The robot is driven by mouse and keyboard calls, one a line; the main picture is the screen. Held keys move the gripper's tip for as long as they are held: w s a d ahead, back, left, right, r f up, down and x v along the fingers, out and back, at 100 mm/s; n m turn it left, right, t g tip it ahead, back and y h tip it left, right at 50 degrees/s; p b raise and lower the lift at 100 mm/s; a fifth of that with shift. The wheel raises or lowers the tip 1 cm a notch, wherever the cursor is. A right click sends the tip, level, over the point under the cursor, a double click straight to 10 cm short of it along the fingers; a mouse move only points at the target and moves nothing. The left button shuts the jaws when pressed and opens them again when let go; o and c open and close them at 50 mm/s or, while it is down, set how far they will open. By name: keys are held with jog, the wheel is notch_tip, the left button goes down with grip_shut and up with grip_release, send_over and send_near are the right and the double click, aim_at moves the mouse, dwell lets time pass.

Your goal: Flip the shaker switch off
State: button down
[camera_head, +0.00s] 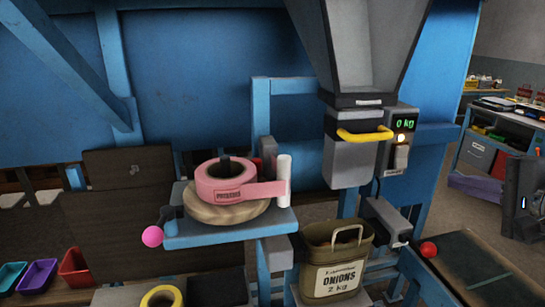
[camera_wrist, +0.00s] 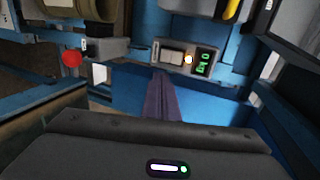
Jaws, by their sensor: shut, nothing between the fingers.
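A pale rocker switch (camera_head: 401,158) sits on a grey control box on the blue frame, under a lit round lamp (camera_head: 401,138) and a green display (camera_head: 404,122) reading 0 kg. The switch's label is too small to read, and I cannot tell which way it is tipped. In the wrist view the switch (camera_wrist: 168,57) lies beside the lit lamp (camera_wrist: 188,59) and display (camera_wrist: 203,63). My gripper (camera_head: 451,179) is at the right, its purple fingers shut and empty, pointing left. In the wrist view its fingertips (camera_wrist: 160,75) show just below the switch, apart from it.
A red ball knob (camera_head: 428,250) sticks out below. A pink tape roll (camera_head: 225,181) is on a blue shelf. The space between fingers and box looks clear.

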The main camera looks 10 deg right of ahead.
aim_at(404, 164)
jog(key=x, duration=1.4)
jog(key=shift+w+d+f, duration=0.1)
jog(key=shift+w+f, duration=0.15)
jog(key=shift+r, duration=0.2)
dwell(0.3)
jog(key=shift+r, duration=0.6)
